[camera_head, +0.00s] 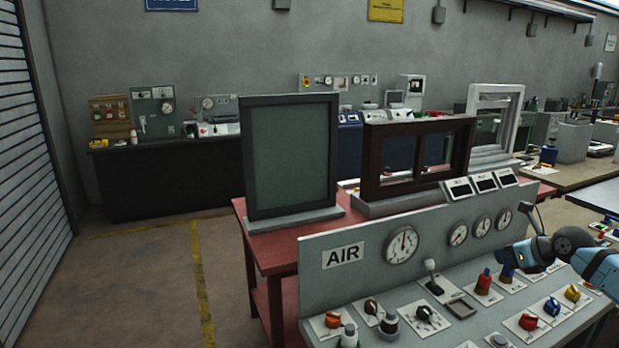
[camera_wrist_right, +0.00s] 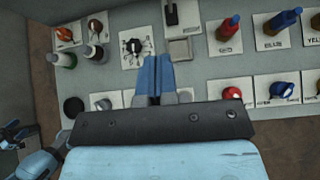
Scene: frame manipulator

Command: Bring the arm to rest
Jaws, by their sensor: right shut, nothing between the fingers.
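My right arm comes in from the right edge of the head view. Its gripper (camera_head: 508,255) is over the right part of the grey sloped control panel (camera_head: 336,277). In the right wrist view the two blue fingers of this gripper (camera_wrist_right: 155,68) lie together, with nothing between them. They show above the panel, just below a black rotary knob (camera_wrist_right: 133,46) and left of a grey square button (camera_wrist_right: 179,49). The head view does not show my left gripper.
The panel carries gauges (camera_head: 402,245), a lever (camera_head: 431,277) and several coloured knobs. Behind it, a red table (camera_head: 270,246) holds a dark framed board (camera_head: 290,155), a brown window frame (camera_head: 374,163) and a white frame (camera_head: 515,120). The floor at left is clear.

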